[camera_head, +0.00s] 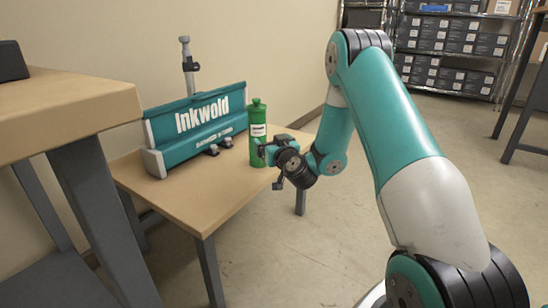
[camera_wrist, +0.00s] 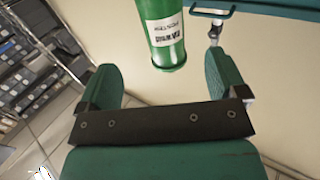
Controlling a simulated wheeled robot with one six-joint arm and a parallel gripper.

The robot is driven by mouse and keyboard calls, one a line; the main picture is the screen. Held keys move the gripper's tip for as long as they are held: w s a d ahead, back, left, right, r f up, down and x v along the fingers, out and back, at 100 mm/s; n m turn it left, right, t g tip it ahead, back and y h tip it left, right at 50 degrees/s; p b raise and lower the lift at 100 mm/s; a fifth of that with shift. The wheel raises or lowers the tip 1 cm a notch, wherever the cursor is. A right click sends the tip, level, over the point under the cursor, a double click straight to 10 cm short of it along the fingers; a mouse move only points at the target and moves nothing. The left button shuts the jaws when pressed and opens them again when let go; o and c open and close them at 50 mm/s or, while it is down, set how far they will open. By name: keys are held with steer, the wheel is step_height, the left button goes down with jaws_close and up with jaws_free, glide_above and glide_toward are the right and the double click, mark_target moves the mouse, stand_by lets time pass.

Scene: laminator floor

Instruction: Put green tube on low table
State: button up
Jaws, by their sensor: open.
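The green tube (camera_head: 258,138), with a green cap and a white label, stands upright on the wooden low table (camera_head: 225,190), in front of the right end of the Inkwold machine. In the wrist view the tube (camera_wrist: 164,30) shows only in part, cut off by the top edge. My gripper (camera_head: 268,160) is at the tube's right side, low over the table. In the wrist view its two green fingers (camera_wrist: 163,82) are apart with nothing between them, and the tube lies just beyond their tips. I cannot tell whether a finger touches it.
The teal Inkwold machine (camera_head: 200,125) stands along the back of the low table. A higher wooden table (camera_head: 65,105) with a dark object (camera_head: 11,62) is at the left. Shelves with boxes (camera_head: 450,45) stand at the back right. The low table's front is clear.

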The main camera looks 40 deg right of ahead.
steer(key=s+a+r+n+g+y, duration=0.1)
steer(key=s+a+r+n+y, duration=0.15)
steer(key=a+y, duration=0.45)
steer(key=s+a+r+n+g+y, duration=0.1)
steer(key=a+r+n+y, duration=0.2)
steer(key=a, duration=0.8)
steer(key=s+a+r+n+g+y, duration=0.25)
steer(key=s+a+g, duration=0.35)
steer(key=s+a, duration=0.4)
steer(key=s+a+n+g+h, duration=0.1)
steer(key=s+g+h, duration=0.3)
steer(key=s, duration=1.9)
steer(key=a+g, duration=0.1)
steer(key=g, duration=0.4)
steer(key=shift+a+f+n+b, duration=0.2)
steer(key=shift+f+n+b, duration=0.15)
steer(key=shift+n+b, duration=0.05)
steer(key=shift+r, duration=0.1)
step_height(320, 180, up, 44)
steer(key=p, duration=4.3)
steer(key=shift+f+p, duration=0.25)
steer(key=shift+p, duration=0.05)
